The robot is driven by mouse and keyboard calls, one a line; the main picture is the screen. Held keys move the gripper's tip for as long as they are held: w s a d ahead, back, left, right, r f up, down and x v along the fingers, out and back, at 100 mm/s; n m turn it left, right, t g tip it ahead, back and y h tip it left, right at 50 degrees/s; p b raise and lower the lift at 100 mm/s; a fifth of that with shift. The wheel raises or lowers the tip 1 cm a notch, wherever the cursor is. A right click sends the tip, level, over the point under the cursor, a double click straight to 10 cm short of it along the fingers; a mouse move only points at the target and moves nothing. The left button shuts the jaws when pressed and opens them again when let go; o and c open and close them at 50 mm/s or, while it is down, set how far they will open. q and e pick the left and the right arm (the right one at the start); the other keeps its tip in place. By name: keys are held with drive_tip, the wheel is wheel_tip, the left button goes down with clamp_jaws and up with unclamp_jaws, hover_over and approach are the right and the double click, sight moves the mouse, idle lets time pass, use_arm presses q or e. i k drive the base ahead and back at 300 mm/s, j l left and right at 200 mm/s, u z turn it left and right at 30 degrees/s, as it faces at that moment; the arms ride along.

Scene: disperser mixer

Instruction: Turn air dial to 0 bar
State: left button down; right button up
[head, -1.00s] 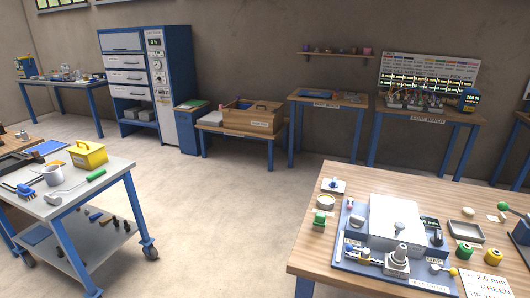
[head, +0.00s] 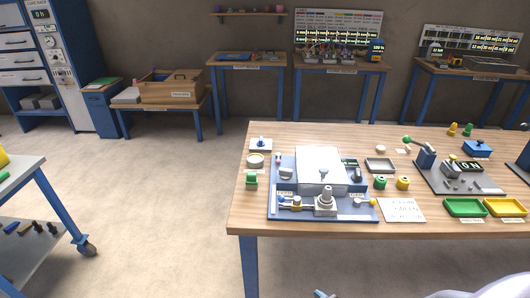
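No dial in the head view can be read as the air dial, because its labels are too small. The wooden table (head: 330,232) at centre right carries a blue-based machine (head: 276,214) with a white block (head: 318,165), small knobs and a dark display. A grey device (head: 455,178) with a green-tipped lever and a display stands to its right.
A grey cart (head: 28,172) stands at the left edge. A wooden box (head: 170,93) sits on a low table behind. Back benches (head: 338,66) carry equipment. Green (head: 465,207) and yellow (head: 506,207) trays lie at the table's right. The floor between cart and table is clear.

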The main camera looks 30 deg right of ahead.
sight(261, 144)
drive_tip(key=i+j+z, duration=0.1)
drive_tip(key=i+j, duration=0.85)
drive_tip(key=j, duration=0.1)
